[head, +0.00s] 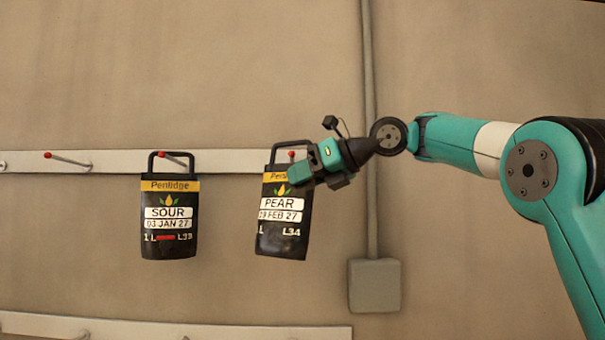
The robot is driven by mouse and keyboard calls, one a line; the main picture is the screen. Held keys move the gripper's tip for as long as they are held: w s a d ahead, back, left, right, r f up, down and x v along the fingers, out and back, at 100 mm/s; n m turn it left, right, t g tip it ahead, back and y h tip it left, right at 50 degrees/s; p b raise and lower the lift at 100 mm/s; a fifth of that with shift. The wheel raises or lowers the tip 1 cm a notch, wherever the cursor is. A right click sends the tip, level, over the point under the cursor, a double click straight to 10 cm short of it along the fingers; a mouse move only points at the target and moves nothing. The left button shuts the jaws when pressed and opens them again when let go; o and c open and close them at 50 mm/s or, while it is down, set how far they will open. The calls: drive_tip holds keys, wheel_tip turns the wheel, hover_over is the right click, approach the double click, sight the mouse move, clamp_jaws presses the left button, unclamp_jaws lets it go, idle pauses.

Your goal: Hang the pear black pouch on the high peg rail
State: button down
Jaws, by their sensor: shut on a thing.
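The pear black pouch (285,225), with an orange band, a white PEAR label and a looped handle, is at the right end of the high peg rail (110,160). It tilts slightly. My gripper (312,172) is shut on the pouch at its upper right edge and hides part of the band. A red-tipped peg (291,154) shows within the handle loop. I cannot tell whether the handle rests on that peg.
A red peg (66,158) farther left is bare. A lower rail (230,334) runs along the bottom. A conduit (370,215) and grey wall box (374,286) are right of the pear pouch.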

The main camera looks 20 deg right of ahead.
drive_tip(key=shift+w+d+r+p, duration=0.1)
drive_tip(key=shift+w+d+p, duration=0.1)
drive_tip(key=shift+w+p, duration=0.3)
drive_tip(key=shift+w+d+r+p, duration=0.1)
drive_tip(key=shift+w+d+p, duration=0.1)
drive_tip(key=shift+w, duration=0.5)
drive_tip(key=shift+w+d+f+b, duration=0.15)
drive_tip(key=shift+w+f+b, duration=0.25)
drive_tip(key=shift+f+b, duration=0.45)
idle(0.5)
drive_tip(key=shift+r, duration=0.1)
idle(0.4)
